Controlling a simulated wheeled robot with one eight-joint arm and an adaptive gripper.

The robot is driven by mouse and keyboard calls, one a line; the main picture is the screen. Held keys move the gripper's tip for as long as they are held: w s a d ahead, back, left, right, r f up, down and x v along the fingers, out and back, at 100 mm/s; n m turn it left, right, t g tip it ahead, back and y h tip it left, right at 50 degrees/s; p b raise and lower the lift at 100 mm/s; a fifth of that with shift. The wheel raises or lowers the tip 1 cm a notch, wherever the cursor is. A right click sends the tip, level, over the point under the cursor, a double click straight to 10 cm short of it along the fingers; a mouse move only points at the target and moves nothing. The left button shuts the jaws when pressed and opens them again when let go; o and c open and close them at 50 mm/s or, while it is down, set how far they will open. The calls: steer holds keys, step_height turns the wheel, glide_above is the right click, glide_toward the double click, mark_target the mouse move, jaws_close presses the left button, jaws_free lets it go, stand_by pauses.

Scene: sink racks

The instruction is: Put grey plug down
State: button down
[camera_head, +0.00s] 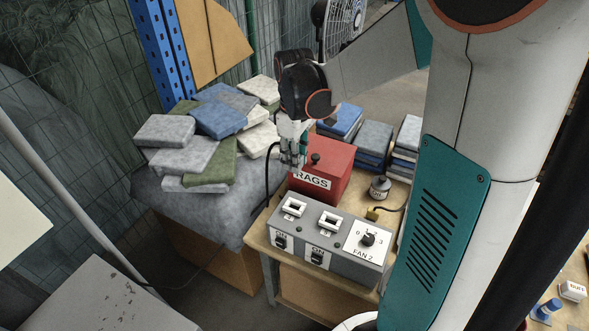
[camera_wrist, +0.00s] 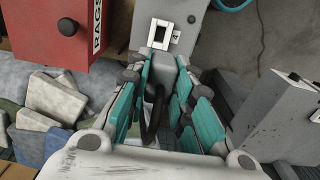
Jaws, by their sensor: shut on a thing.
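The grey plug (camera_wrist: 160,69) shows between the fingertips of my gripper (camera_wrist: 166,78) in the wrist view, with a black cable (camera_wrist: 152,115) running back from it. My gripper is shut on it. In the head view my gripper (camera_head: 292,150) points down just behind the grey switch box (camera_head: 330,240), near the left side of the red RAGS box (camera_head: 335,165). The black cable (camera_head: 267,178) hangs down from the gripper there. The plug itself is hard to make out in that view.
Folded cloths (camera_head: 188,157) are piled on a grey-covered stand at left. More cloth stacks (camera_head: 372,140) lie behind the red box. A small dark bottle (camera_head: 380,187) and a yellow plug (camera_head: 373,214) are to its right. A strip of wooden bench (camera_head: 258,238) is bare left of the switch box.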

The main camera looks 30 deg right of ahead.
steer(key=shift+r+p, duration=0.3)
steer(key=shift+r, duration=1.4)
steer(key=w+a+f+m+b, duration=0.1)
steer(key=a+f+m, duration=0.2)
steer(key=a+f, duration=0.2)
steer(key=w+a+f+m+b, duration=0.1)
steer(key=a+f, duration=0.4)
steer(key=f, duration=0.7)
steer(key=w+m, duration=0.1)
steer(key=m, duration=0.1)
steer(key=shift+m+b, duration=0.3)
steer(key=shift+m, duration=0.1)
